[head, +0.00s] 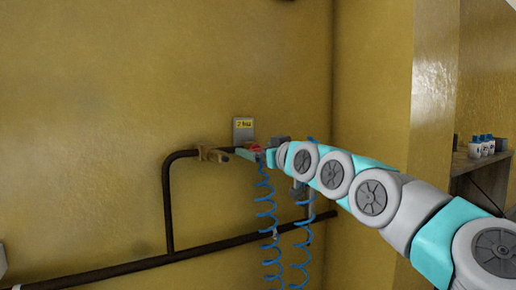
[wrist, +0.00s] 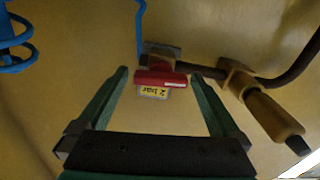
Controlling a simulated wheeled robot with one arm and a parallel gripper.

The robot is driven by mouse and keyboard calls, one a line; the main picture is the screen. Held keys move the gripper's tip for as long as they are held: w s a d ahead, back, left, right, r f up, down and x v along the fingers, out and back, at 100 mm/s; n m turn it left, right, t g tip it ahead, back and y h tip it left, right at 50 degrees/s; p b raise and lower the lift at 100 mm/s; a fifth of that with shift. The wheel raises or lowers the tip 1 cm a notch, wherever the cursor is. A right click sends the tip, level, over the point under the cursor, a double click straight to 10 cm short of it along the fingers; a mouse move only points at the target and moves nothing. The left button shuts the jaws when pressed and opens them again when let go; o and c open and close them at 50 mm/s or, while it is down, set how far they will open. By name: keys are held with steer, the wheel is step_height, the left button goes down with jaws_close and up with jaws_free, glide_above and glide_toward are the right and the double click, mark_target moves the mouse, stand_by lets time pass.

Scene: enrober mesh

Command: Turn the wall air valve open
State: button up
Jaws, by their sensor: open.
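The wall air valve shows a red handle (wrist: 162,78) in the wrist view, lying crosswise in front of a grey body (wrist: 160,52). In the head view the red handle (head: 254,148) is small and partly covered by my gripper (head: 257,154). In the wrist view my gripper (wrist: 158,72) is open, with one green finger on each side of the handle. No contact with the handle shows, and I cannot tell how deep the fingertips reach. A yellow label (wrist: 153,92) reading "2 bar" appears upside down just below the handle.
A tan fitting (head: 211,154) on the dark pipe (head: 167,205) is left of the valve in the head view; this fitting (wrist: 262,103) is close to a finger in the wrist view. Blue coiled hoses (head: 268,230) hang below. A bench (head: 480,162) with bottles stands right.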

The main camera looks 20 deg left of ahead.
steer(key=shift+w+a, duration=0.1)
steer(key=shift+a, duration=0.05)
steer(key=shift+c, duration=0.2)
steer(key=c, duration=1.2)
steer(key=shift+c, duration=0.3)
